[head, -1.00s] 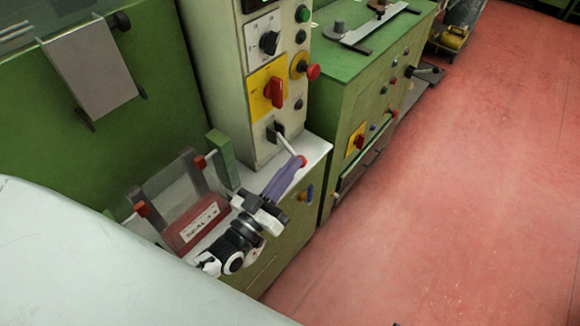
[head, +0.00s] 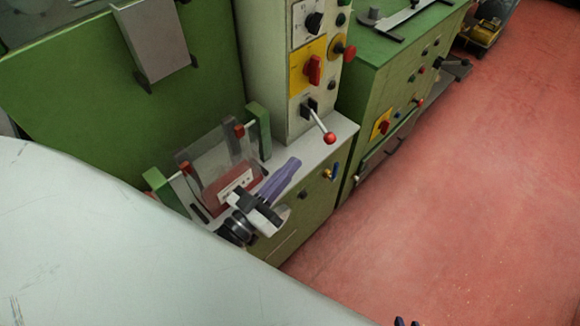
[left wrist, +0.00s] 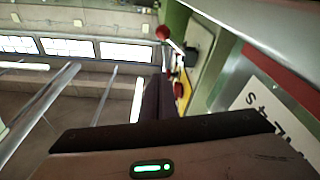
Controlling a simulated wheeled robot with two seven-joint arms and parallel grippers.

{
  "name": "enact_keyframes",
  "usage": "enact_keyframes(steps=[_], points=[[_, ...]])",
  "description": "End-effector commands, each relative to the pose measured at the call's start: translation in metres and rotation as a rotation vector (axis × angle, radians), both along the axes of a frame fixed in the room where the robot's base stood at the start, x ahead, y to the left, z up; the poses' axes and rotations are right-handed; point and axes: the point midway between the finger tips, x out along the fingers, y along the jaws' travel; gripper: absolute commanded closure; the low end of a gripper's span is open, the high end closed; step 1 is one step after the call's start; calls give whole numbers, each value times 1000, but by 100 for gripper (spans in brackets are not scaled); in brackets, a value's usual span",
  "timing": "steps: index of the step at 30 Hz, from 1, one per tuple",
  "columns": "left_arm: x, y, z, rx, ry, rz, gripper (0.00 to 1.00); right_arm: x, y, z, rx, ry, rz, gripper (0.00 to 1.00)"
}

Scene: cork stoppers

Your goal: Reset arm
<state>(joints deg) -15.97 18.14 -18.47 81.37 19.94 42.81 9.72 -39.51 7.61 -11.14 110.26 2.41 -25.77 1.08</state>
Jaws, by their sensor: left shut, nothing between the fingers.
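My left gripper (head: 293,163) shows in the head view with its purple fingers together and nothing between them. It is over the pale ledge of the green machine, beside a clear guard. A lever with a red knob (head: 330,138) sticks out from the control column, up and right of the fingertips and apart from them. In the left wrist view the dark fingers (left wrist: 160,95) are together, with a red knob (left wrist: 162,32) beyond them.
The clear guard (head: 205,160) with a red labelled block behind it stands close left of my left gripper. The control column (head: 270,75) rises behind. A second green cabinet (head: 375,80) is to the right. The red floor (head: 460,200) is open.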

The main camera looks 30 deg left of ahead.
Motion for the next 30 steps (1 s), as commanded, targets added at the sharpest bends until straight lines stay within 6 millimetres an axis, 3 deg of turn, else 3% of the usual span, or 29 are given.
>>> enact_keyframes(steps=[11,14,17,21,24,30], points=[[0,-1,-1,1,6,-1,100,3,0,2,1,-7,2,80],[-5,-9,-10,16,56,-8,100,3,0,2,1,-7,2,80],[-17,-26,-32,60,177,-30,100,3,1,2,1,-7,2,80],[-50,-50,-73,165,422,-68,100,3,0,2,1,-7,2,80],[-81,-58,-99,247,596,-89,100,3,0,2,1,-6,2,80],[-137,-55,-130,375,862,-112,100,2,0,1,0,-5,2,80]])
